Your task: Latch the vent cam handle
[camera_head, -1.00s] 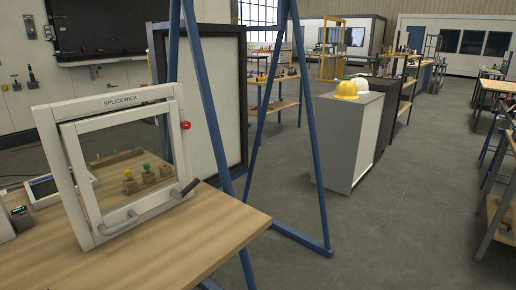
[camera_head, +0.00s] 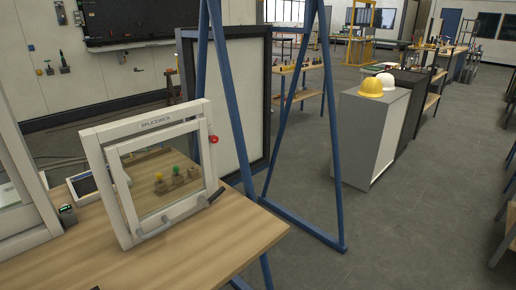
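A white-framed vent window unit (camera_head: 150,170) marked SPLICEWICK stands on the wooden bench (camera_head: 215,245) at the left. A grey handle bar (camera_head: 170,226) runs along the bottom of the sash. A dark-gripped handle (camera_head: 213,196) sticks out at the lower right corner of the frame. A red knob (camera_head: 213,139) is on the right side. I cannot tell from here whether the cam is latched. Neither of my grippers is in view.
A second white frame (camera_head: 28,185) stands at the left edge, with a small dark device (camera_head: 67,214) beside it. A blue steel stand (camera_head: 226,85) rises behind the bench's right end. Grey cabinets (camera_head: 370,135) with hard hats stand farther right. Open floor lies between.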

